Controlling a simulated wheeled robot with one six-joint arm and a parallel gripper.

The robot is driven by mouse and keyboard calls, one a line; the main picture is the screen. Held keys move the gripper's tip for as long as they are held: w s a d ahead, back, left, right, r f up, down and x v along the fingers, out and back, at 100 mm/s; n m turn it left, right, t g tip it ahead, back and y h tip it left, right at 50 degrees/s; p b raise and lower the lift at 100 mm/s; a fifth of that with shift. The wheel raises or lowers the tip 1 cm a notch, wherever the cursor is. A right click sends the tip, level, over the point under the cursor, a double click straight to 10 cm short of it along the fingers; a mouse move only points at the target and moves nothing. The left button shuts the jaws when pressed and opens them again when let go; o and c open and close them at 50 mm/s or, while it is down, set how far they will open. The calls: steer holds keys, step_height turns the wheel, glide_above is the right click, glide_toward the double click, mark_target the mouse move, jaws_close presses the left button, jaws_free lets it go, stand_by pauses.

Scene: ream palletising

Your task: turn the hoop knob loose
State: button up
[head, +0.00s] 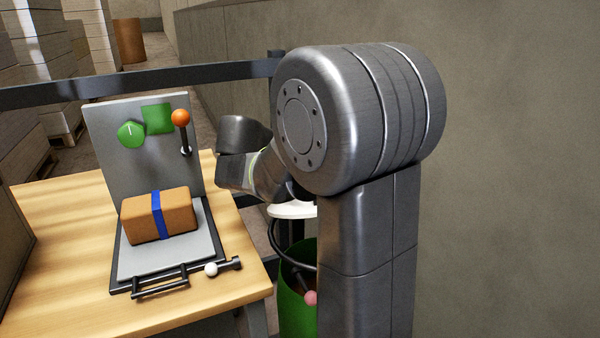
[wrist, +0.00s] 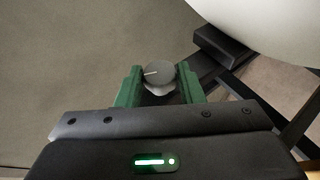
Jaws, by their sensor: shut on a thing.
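The hoop knob (wrist: 160,74) is a grey round knob with a pale line across its face, in the upper middle of the wrist view. My gripper (wrist: 161,86) has green fingers, one on each side of the knob, and is shut on it. The pale line points left and slightly down. In the head view my arm hides the knob and my fingers.
A wooden table (head: 60,215) stands at left with a strapped brown package (head: 160,216) on a grey tray. Behind it a plate (head: 105,120) carries a green knob (head: 131,134) and an orange-ball lever (head: 181,118). A green bin (head: 295,315) stands beside the table.

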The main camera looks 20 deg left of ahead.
steer(key=t+b, duration=0.1)
steer(key=b, duration=0.1)
steer(key=f+n+t+h+b, duration=0.1)
steer(key=t+b, duration=0.1)
steer(key=b, duration=0.1)
steer(key=shift+s+f+h+b, duration=0.1)
steer(key=shift+h+b, duration=0.2)
steer(key=shift+t+h+b, duration=0.3)
steer(key=shift+t+b, duration=0.1)
steer(key=shift+b, duration=0.4)
steer(key=shift+r, duration=0.2)
steer(key=o, duration=1)
steer(key=shift+r, duration=0.1)
